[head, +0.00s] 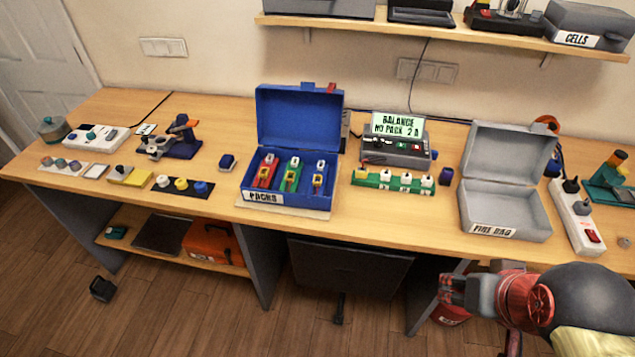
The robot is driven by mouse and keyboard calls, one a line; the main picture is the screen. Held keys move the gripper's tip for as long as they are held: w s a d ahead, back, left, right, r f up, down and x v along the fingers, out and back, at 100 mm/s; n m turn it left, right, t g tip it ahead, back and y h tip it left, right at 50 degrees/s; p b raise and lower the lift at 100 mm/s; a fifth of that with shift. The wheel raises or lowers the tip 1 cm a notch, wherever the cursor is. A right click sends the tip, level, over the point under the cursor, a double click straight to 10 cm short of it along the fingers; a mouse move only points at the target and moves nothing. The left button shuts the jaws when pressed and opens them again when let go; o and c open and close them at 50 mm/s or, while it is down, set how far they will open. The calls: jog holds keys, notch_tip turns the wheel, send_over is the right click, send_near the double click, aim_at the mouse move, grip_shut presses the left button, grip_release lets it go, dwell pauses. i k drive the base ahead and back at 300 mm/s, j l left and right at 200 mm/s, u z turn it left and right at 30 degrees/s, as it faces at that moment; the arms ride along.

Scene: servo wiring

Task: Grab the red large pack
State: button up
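The red pack (265,173) lies in the left part of the open blue case (299,118), whose front label reads PACKS. It is long, with pale and yellow connector pieces at its ends. A green pack (291,177) lies beside it in the middle, and a blue piece with white and yellow connectors (318,181) lies at the right. My gripper (449,297) is at the lower right, in front of the table edge and well apart from the case. Nothing shows in it; its finger opening is too small and turned to judge.
Right of the case stand a charger (393,147) with a lit screen, a green connector strip (392,183) and an open grey box (506,197) labelled FIRE BAG. Small tools and parts stand to the left. A dark chair (350,268) sits under the table. A shelf (440,36) hangs above.

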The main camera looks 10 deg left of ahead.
aim_at(266, 176)
jog(key=j+z, duration=0.25)
jog(key=j, duration=0.4)
jog(key=k+j+z, duration=0.2)
jog(key=j, duration=0.45)
